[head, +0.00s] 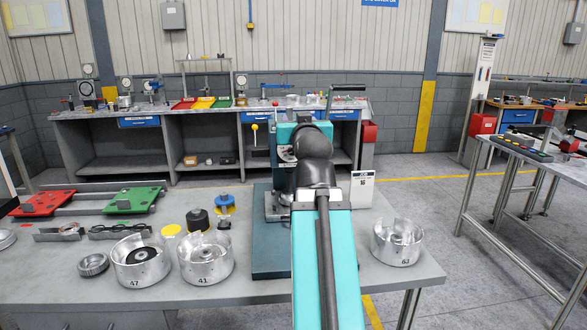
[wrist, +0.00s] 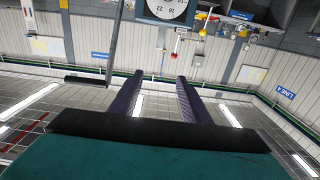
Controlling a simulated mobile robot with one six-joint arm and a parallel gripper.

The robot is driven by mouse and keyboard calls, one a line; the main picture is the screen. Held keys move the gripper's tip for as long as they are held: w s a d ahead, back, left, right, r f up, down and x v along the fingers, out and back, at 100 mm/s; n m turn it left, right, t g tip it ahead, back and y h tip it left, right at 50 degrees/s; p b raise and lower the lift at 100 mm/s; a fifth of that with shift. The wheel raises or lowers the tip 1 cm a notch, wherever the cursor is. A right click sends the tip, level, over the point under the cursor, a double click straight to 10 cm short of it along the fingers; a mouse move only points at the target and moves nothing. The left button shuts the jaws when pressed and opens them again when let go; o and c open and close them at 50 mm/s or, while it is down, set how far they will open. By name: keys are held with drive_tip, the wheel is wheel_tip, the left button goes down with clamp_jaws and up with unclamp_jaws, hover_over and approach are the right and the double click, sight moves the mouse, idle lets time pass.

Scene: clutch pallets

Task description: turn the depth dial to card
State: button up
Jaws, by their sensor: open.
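The machine stands on a teal base plate (head: 268,262) on the bench, mostly hidden behind my teal arm in the head view. A white card (head: 362,190) with a dark number, which looks like 16, stands just right of my arm. In the wrist view a round white dial face (wrist: 166,8) with dark numbers is cut off by the top edge; its exact setting cannot be read. My gripper (wrist: 160,78) has its two dark fingers apart with nothing between them. The dial lies beyond the fingertips, apart from them. The head view hides the fingertips.
Metal clutch drums marked 47 (head: 140,264), 41 (head: 206,260) and 63 (head: 397,243) stand on the bench (head: 230,291). Red (head: 42,203) and green (head: 133,200) pallets lie at left. A black knob-like part (head: 197,220) and a blue part (head: 225,204) stand near the base plate.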

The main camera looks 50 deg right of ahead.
wheel_tip(320, 180, down, 15)
drive_tip(key=b, duration=1.3)
drive_tip(key=shift+d, duration=0.15)
drive_tip(key=shift+w+d+r, duration=0.1)
drive_tip(key=shift+w+r, duration=0.05)
drive_tip(key=shift+r, duration=0.05)
drive_tip(key=p, duration=0.8)
approach(292, 151)
drive_tip(key=shift+w+d+p, duration=0.25)
drive_tip(key=shift+w+p, duration=0.1)
drive_tip(key=shift+p, duration=0.4)
drive_tip(key=p+x, duration=0.2)
drive_tip(key=p, duration=0.5)
drive_tip(key=shift+d+f+p, duration=0.1)
drive_tip(key=shift+d+p, duration=0.05)
drive_tip(key=shift+p, duration=0.15)
drive_tip(key=shift+w, duration=0.15)
drive_tip(key=w+p, duration=0.1)
drive_tip(key=p, duration=0.2)
drive_tip(key=shift+d, duration=0.4)
drive_tip(key=shift+w+d+p, duration=0.1)
drive_tip(key=shift+w+p, duration=0.05)
drive_tip(key=shift+p, duration=0.5)
